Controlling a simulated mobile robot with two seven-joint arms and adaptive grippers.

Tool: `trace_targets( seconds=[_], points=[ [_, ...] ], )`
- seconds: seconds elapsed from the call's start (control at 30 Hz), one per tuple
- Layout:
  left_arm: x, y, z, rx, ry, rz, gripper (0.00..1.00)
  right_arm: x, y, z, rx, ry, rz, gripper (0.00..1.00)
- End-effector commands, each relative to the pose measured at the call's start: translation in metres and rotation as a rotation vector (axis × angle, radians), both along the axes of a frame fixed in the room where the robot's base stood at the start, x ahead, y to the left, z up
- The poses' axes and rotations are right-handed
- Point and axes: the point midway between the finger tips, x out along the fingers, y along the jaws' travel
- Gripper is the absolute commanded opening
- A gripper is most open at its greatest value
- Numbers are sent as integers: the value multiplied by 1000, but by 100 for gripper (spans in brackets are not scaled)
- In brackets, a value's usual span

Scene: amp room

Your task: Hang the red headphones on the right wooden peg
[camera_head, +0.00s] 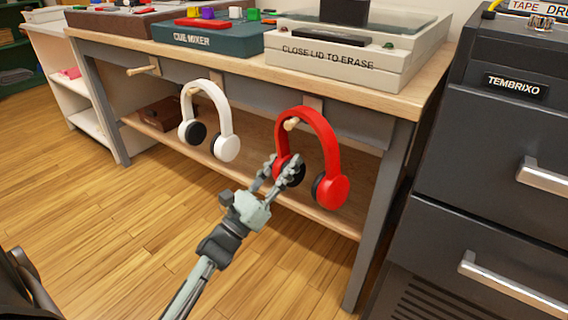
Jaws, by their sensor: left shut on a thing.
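The red headphones (326,134) are at the right wooden peg (291,124) on the table's front, with the band arched above the peg and the ear cups hanging below. I cannot tell whether the band rests on the peg. My left gripper (281,170) is shut on the red headphones at the left ear cup. White headphones (215,91) hang at the middle peg (191,90). The left wooden peg (143,70) is bare. My right gripper is not in view.
The wooden table (400,101) carries a cue mixer (208,38) and a box marked "CLOSE LID TO ERASE" (345,59). Its lower shelf (246,178) holds a brown case (158,113). A dark drawer cabinet (488,130) stands close at the right.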

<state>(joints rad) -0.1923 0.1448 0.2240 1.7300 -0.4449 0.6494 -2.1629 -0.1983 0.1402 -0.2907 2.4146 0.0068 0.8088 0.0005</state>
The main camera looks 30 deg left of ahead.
Motion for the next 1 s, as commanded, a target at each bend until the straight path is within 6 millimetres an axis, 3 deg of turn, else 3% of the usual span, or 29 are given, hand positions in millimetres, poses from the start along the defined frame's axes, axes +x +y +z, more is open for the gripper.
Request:
trace_targets(
  seconds=[0.2, 0.23, 0.4, 0.77, 1.0],
  points=[
    [0, 0, 1, 0, -2, 0, 0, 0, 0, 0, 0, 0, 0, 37],
    [0, 0, 1, 0, -2, 0, 38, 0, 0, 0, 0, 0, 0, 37],
    [0, 0, 1, 0, -1, -1, 59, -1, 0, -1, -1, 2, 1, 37],
    [-3, 1, -3, 0, 2, 0, 60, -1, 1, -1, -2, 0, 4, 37],
    [-29, 7, -18, -1, 4, 1, 60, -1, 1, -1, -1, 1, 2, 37]
  ],
)
